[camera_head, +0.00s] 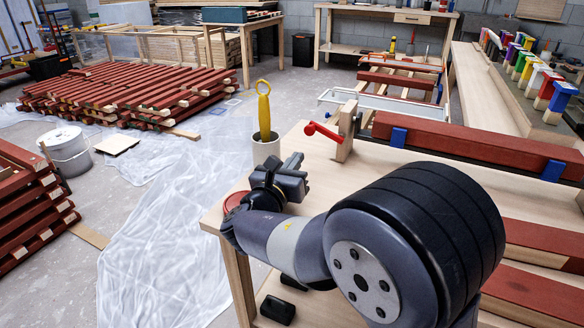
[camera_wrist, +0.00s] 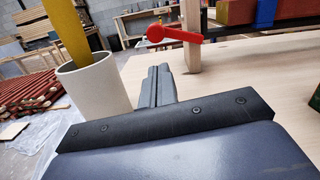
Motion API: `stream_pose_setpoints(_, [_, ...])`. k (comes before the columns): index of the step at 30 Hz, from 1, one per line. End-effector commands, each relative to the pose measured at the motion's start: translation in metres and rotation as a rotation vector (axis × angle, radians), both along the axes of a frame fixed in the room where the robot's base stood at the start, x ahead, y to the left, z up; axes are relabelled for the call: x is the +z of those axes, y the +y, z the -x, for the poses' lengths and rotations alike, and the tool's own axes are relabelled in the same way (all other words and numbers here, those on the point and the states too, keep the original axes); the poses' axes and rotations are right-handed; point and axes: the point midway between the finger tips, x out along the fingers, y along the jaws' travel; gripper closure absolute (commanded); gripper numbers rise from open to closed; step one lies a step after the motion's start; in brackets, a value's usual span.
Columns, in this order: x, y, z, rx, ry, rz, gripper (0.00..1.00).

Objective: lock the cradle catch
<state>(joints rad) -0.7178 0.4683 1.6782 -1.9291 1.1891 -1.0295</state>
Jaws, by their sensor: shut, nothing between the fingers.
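The cradle catch is a red lever (camera_head: 323,131) on a wooden upright (camera_head: 346,133) at the near end of the cradle. In the wrist view the lever (camera_wrist: 172,33) points left from the upright (camera_wrist: 191,45), roughly level, with a round knob at its free end. A red batten (camera_head: 470,140) lies in the cradle behind it, held in blue brackets. My gripper (camera_head: 305,176) is shut and empty over the left part of the bench, in front of and below the lever, apart from it. It also shows in the wrist view (camera_wrist: 160,72).
A white cup (camera_head: 265,148) with a yellow-handled tool (camera_head: 263,105) stands at the bench's left edge, close to my gripper. The wooden bench top (camera_head: 415,158) is bare around the upright. Stacked red battens (camera_head: 130,92) and plastic sheeting cover the floor at left.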

Motion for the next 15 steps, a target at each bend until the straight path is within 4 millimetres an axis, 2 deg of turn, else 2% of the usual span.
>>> stream_pose_setpoints(3, [0.0,-0.009,-0.022,-0.004,-0.001,0.0,1.0])
stream_pose_setpoints(7, [0.001,-0.015,-0.041,-0.003,0.0,0.0,1.0])
stream_pose_setpoints(15, [0.004,-0.02,-0.057,0.0,-0.001,0.001,1.0])
